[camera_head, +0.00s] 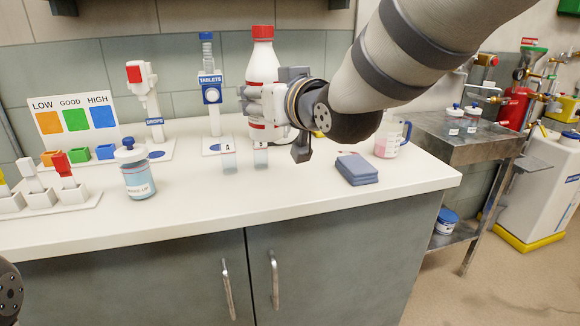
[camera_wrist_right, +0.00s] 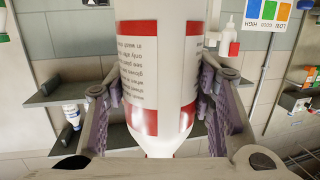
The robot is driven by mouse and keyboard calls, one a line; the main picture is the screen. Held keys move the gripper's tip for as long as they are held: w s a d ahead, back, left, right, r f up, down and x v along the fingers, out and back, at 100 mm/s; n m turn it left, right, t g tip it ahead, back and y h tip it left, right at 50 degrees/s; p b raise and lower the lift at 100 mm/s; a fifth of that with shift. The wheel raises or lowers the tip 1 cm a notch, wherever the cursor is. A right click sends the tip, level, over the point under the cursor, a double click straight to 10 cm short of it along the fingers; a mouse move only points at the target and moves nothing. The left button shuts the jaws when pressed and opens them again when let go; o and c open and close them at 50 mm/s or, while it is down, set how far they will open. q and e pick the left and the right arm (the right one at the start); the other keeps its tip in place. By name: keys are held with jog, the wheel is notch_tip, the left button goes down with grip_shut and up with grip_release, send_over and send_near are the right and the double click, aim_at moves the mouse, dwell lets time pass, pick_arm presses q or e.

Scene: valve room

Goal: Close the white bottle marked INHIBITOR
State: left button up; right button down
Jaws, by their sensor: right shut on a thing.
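A white bottle with red bands and a red cap (camera_head: 262,33) on its neck stands upright at the back of the counter. Its white shoulder (camera_head: 262,62) shows above my gripper, and its lower side is partly hidden. My right gripper (camera_head: 256,104) is shut around the bottle's body from the right. In the right wrist view the bottle (camera_wrist_right: 155,62) fills the space between both finger pads, with small print on its label. The word INHIBITOR is not readable. I cannot tell whether the bottle's base touches the counter or how tight the cap is.
Two small clear vials (camera_head: 229,158) stand just in front of the bottle. A TABLETS dispenser (camera_head: 211,92) stands to its left, a MAKE-UP bottle (camera_head: 137,172) farther left. Blue cloths (camera_head: 357,169) and a jug (camera_head: 389,138) are to the right. The front middle of the counter (camera_head: 235,200) is clear.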

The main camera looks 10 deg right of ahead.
pick_arm(q)
jog(key=shift+a, duration=0.15)
pick_arm(e)
jog(key=shift+a, duration=0.15)
pick_arm(q)
jog(key=s+f+g+b, duration=0.1)
jog(key=s+f+b, duration=0.2)
jog(key=s+f, duration=0.1)
jog(key=shift+f+g+b, duration=0.3)
jog(key=shift+b, duration=0.1)
pick_arm(e)
jog(key=w+d+f, duration=0.9)
jog(key=shift+d, duration=0.3)
pick_arm(q)
jog(key=shift+s, duration=0.1)
pick_arm(e)
jog(key=shift+w+r, duration=0.1)
pick_arm(q)
jog(key=shift+s+f, duration=0.25)
pick_arm(e)
jog(key=shift+w+d+f, duration=0.15)
jog(key=shift+f, duration=0.9)
jog(key=shift+w+d+f, duration=0.1)
jog(key=shift+d+f, duration=0.05)
jog(key=shift+f, duration=0.85)
jog(key=shift+f, duration=0.1)
jog(key=c, duration=0.7)
grip_release()
jog(key=shift+f, duration=0.1)
jog(key=shift+c, duration=0.2)
